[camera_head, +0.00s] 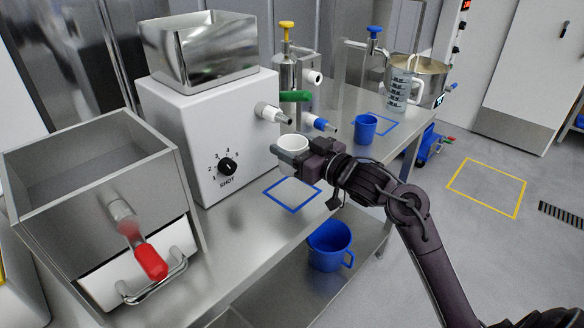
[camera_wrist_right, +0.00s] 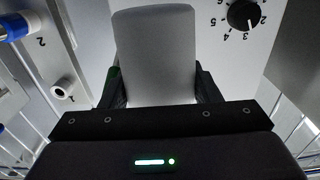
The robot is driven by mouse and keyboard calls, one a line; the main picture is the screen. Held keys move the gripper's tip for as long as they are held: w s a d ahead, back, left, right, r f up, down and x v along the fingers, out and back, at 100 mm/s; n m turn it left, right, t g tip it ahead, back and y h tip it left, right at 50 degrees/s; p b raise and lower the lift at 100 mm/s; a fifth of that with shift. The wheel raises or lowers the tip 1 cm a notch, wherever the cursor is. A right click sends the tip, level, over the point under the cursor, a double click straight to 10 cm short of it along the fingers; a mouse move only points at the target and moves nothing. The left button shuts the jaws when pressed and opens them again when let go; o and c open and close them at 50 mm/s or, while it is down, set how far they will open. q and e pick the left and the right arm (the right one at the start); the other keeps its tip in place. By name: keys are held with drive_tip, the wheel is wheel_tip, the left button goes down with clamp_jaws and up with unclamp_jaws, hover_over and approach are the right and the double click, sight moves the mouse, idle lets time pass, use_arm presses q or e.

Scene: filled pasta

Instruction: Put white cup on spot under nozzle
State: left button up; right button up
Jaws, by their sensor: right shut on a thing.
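The white cup (camera_head: 292,144) is in my right gripper (camera_head: 293,158), which is shut on it and holds it up in front of the white machine. In the right wrist view the cup (camera_wrist_right: 153,55) stands between the two dark fingers of the right gripper (camera_wrist_right: 155,90). A blue square outline (camera_head: 292,208) on the steel table lies below the cup and a little nearer the front. My left gripper is not in view.
The white machine (camera_head: 170,130) with a dial and steel hopper stands left of the cup. A blue cup (camera_head: 365,128) stands farther back by another blue outline. A clear measuring jug (camera_head: 400,88) is behind it. A blue jug (camera_head: 329,245) sits on the lower shelf.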

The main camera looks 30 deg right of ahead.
sight(292, 171)
wheel_tip(292, 171, down, 6)
drive_tip(key=shift+s+r, duration=0.15)
drive_tip(key=shift+w+f, duration=0.2)
drive_tip(key=shift+f, duration=0.25)
drive_tip(key=shift+f, duration=0.2)
drive_tip(key=o, duration=1)
drive_tip(key=shift+r, duration=0.15)
